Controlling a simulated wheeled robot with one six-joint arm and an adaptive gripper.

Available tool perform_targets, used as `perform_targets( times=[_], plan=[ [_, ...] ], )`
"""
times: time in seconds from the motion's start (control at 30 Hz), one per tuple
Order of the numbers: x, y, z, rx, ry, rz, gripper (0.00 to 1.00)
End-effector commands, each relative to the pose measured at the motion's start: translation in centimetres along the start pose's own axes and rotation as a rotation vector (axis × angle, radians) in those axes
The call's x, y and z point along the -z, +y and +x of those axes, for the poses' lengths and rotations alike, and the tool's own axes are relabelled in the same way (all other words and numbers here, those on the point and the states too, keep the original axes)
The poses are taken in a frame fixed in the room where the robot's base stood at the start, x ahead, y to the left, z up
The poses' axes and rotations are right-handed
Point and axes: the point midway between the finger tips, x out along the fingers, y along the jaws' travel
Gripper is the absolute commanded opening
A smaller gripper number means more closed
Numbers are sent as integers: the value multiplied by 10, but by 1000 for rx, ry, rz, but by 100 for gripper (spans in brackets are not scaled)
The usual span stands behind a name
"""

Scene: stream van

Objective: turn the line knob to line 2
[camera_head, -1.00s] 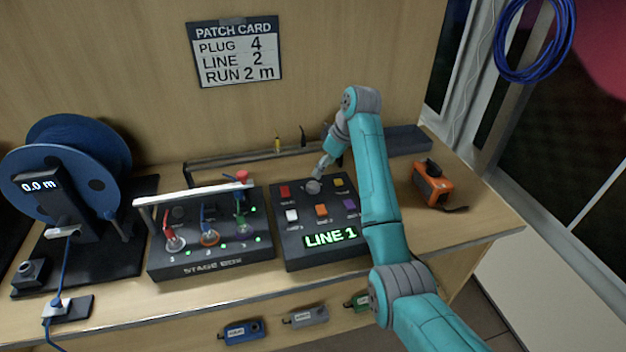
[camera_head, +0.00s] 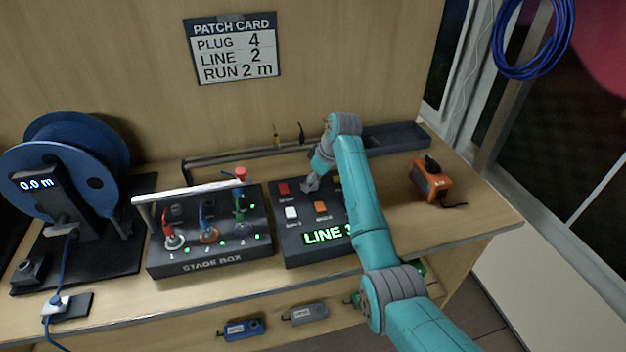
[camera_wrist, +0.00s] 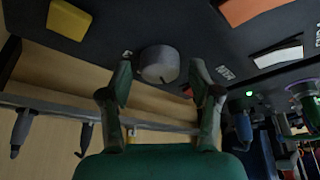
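The line box (camera_head: 290,246) is a dark panel on the bench with coloured buttons and a green display (camera_head: 322,234). The display reads LINE, but my arm covers part of its digit. The line knob (camera_wrist: 158,64) is a round grey knob in the wrist view. My gripper (camera_wrist: 160,78) is open, with one finger on each side of the knob. I cannot tell whether the fingers touch it. The patch card (camera_head: 235,50) reads LINE 2.
The stage box (camera_head: 205,262) with its raised bar stands left of the line box. A blue cable reel (camera_head: 65,165) is further left. An orange device (camera_head: 430,182) sits to the right. A dark tray (camera_head: 398,138) lies behind my arm.

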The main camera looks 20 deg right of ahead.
Motion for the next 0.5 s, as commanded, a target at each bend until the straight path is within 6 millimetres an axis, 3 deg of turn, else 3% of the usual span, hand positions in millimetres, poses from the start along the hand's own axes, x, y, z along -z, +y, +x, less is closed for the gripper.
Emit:
perform_targets(
  times=[0.03,0.2,0.5],
  plan=[
    [0,0,0,0,0,0,44],
    [0,0,0,0,0,0,7],
    [0,0,0,-11,0,27,7]
  ],
)
